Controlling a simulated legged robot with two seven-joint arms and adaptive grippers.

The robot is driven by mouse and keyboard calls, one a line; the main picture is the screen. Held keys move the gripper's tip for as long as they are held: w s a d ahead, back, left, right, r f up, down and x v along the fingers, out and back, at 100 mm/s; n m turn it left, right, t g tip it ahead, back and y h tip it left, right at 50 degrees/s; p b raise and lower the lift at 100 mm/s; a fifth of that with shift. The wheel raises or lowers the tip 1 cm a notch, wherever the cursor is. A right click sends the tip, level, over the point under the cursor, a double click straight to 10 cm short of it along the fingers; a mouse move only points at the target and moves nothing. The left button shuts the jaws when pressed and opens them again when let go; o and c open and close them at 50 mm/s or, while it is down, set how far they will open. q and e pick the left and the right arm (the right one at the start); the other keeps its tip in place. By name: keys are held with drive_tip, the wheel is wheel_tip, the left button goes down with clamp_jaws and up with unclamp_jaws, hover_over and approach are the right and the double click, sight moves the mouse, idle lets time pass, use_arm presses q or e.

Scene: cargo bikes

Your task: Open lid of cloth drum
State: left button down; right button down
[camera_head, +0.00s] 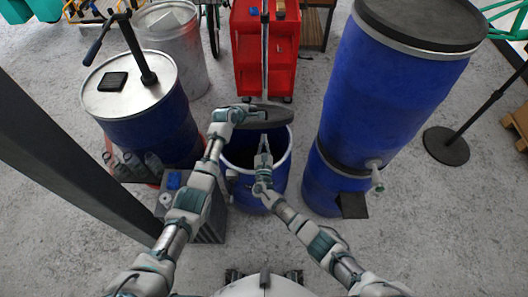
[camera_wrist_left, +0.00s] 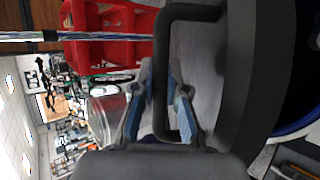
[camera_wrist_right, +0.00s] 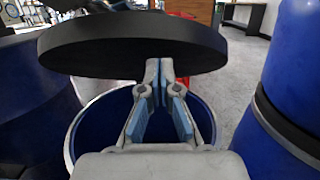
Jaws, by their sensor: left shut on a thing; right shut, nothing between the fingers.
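The open blue cloth drum (camera_head: 270,187) with a white rim stands in the middle of the head view. Its dark round lid (camera_head: 272,117) is off the rim, tilted above the far side of the opening. My left gripper (camera_wrist_left: 160,78) is shut on the lid's black loop handle (camera_wrist_left: 190,12). My right gripper (camera_head: 264,150) is shut and empty over the opening. In the right wrist view its fingertips (camera_wrist_right: 158,72) are just below or at the lid's underside (camera_wrist_right: 110,62); I cannot tell whether they touch. The drum's inside (camera_wrist_right: 205,120) shows dark blue there.
Tall stacked blue drums (camera_head: 385,95) stand close on the right. A blue drum with a metal top (camera_head: 130,90) and a grey bin (camera_head: 180,40) stand left. A red cart (camera_head: 278,55) is behind. A grey box (camera_head: 208,225) sits at the cloth drum's left.

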use_arm(q)
drive_tip(key=shift+a, duration=0.15)
use_arm(e)
drive_tip(key=shift+w+r, duration=0.5)
drive_tip(key=shift+r, duration=0.2)
drive_tip(key=shift+r, duration=0.1)
